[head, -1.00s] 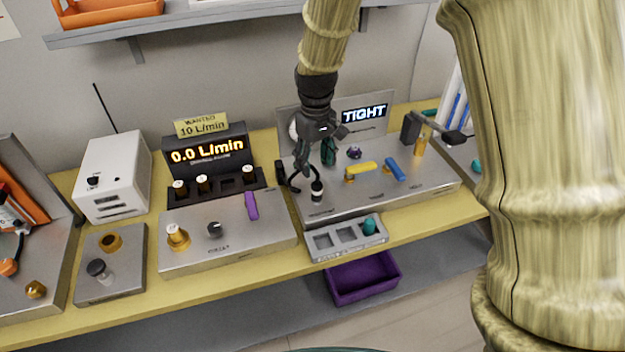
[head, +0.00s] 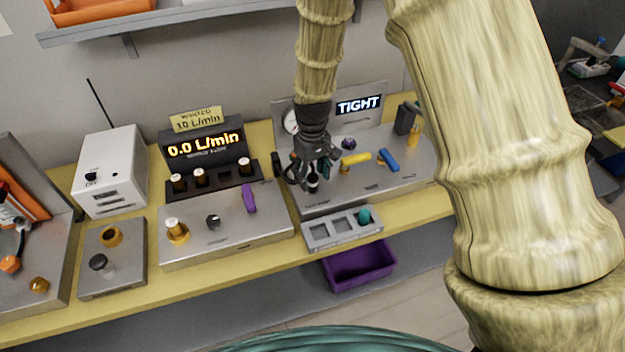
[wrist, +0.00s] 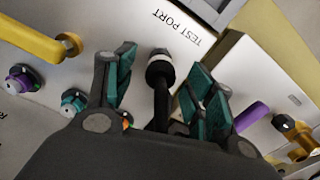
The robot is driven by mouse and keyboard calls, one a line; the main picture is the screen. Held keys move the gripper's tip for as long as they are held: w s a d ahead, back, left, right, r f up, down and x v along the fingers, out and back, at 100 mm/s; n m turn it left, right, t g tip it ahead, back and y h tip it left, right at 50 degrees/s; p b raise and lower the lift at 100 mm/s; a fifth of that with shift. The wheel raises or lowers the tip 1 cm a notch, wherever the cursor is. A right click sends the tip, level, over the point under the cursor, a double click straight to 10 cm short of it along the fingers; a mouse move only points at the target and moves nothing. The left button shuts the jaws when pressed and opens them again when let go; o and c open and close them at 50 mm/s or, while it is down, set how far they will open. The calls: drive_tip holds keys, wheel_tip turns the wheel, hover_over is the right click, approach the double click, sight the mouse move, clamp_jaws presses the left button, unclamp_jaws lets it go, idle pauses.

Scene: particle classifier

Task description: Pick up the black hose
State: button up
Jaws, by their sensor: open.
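The black hose (wrist: 161,105) runs up from the bottom of the wrist view to a black and white end fitting beside the "TEST PORT" lettering. In the head view its end (head: 312,184) shows just under my gripper, on the metal test panel (head: 345,192); the rest is mostly hidden behind the gripper. My gripper (head: 314,172) points down over the hose end. In the wrist view my gripper (wrist: 160,88) is open, with one teal-padded finger on each side of the hose. I see a gap between the hose and both fingers.
A yellow lever (head: 356,158) and a blue lever (head: 388,160) lie right of my gripper on the panel. A gauge and a "TIGHT" display (head: 359,104) stand behind. A purple lever (head: 249,198) is to the left. A grey tray (head: 316,235) sits in front.

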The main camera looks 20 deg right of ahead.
drive_tip(key=shift+f, duration=1.2)
drive_tip(key=c, duration=1.1)
drive_tip(key=shift+o, duration=0.2)
drive_tip(key=shift+r, duration=0.15)
drive_tip(key=shift+r, duration=0.55)
drive_tip(key=shift+s+r+b, duration=0.2)
drive_tip(key=shift+r+b, duration=0.2)
drive_tip(key=shift+r, duration=0.15)
drive_tip(key=shift+s+r+b, duration=0.15)
drive_tip(key=shift+r+b, duration=0.2)
drive_tip(key=shift+r, duration=0.15)
drive_tip(key=s+b, duration=0.1)
drive_tip(key=s, duration=0.4)
drive_tip(key=s+a+r+b, duration=0.1)
drive_tip(key=s, duration=0.4)
drive_tip(key=s+b, duration=0.1)
drive_tip(key=s, duration=0.4)
drive_tip(key=shift+s+a+r+b, duration=0.15)
drive_tip(key=shift+a+r+b, duration=0.1)
drive_tip(key=shift+a+b, duration=0.15)
